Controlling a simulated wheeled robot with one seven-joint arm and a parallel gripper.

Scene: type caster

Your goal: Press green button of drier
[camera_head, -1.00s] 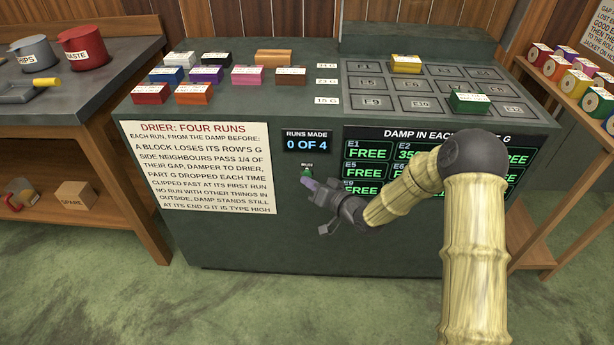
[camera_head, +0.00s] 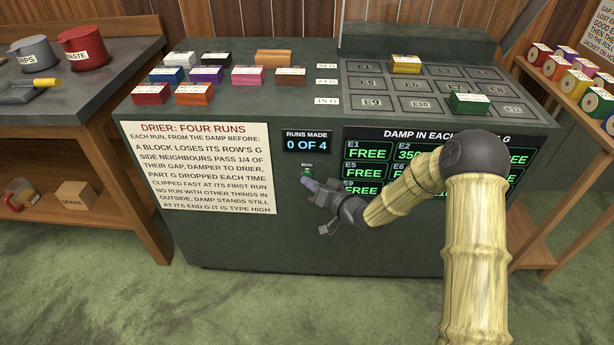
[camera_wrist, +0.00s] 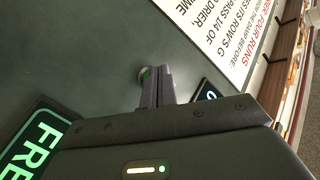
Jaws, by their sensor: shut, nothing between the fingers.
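The drier (camera_head: 250,235) is a dark green cabinet with a sloped front. Its small green button (camera_head: 307,171) sits on the front under the "RUNS MADE 0 OF 4" display (camera_head: 307,141). My gripper (camera_head: 308,184) is shut and empty, its fingertips at the button's lower edge. In the wrist view the shut fingers (camera_wrist: 155,85) point at the button (camera_wrist: 145,73), which is partly hidden behind them. I cannot tell whether the fingertips touch it.
A paper sign (camera_head: 200,165) is left of the button. The damp display (camera_head: 365,152) is to the right, partly behind my arm. Several coloured blocks lie on top, with a yellow block (camera_head: 406,64) and a green block (camera_head: 469,103) on the grid.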

